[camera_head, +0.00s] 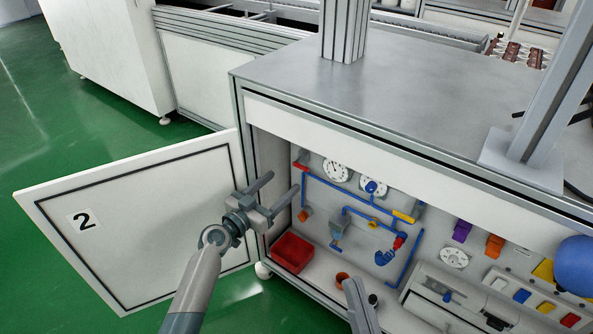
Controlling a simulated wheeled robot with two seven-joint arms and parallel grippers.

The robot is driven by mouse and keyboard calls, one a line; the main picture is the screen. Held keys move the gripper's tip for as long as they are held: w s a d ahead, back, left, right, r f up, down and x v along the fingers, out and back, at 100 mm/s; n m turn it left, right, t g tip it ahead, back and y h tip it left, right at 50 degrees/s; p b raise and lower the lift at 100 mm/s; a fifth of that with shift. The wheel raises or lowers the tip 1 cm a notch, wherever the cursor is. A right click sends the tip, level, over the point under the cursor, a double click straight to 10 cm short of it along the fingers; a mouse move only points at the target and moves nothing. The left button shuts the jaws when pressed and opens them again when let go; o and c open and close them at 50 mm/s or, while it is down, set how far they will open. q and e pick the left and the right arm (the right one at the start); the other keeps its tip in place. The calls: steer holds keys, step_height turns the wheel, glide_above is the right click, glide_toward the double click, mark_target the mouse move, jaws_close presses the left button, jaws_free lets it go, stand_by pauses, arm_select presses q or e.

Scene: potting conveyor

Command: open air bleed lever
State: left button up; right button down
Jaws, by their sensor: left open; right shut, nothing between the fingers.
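Blue pipework (345,190) runs along the back wall of the open cabinet, with several small coloured handles; I cannot tell which one is the air bleed lever. A red handle (301,167) sits at the upper left, a yellow one (403,216) at the right and another red one (398,243) lower down. My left gripper (283,182) is open and empty at the cabinet's left opening, in front of the pipework's left end. My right gripper (352,287) shows at the bottom centre, shut and empty, below the pipework.
The cabinet door (150,220), marked 2, stands open to the left. The grey worktop (400,90) overhangs above.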

mark_target(300, 167)
arm_select(q)
steer(key=b+x, duration=0.1)
steer(key=x, duration=0.6)
steer(key=shift+w+d, duration=0.45)
steer(key=shift+w, duration=0.1)
arm_select(e)
steer(key=r, duration=0.1)
steer(key=d+r+t, duration=0.1)
steer(key=r+t, duration=0.1)
steer(key=shift+w+d, duration=0.25)
steer(key=shift+w, duration=0.1)
steer(key=shift+f, duration=0.1)
arm_select(q)
steer(key=c, duration=1.1)
steer(key=shift+o, duration=0.2)
arm_select(e)
steer(key=shift+s+f, duration=0.15)
steer(key=shift+f, duration=0.1)
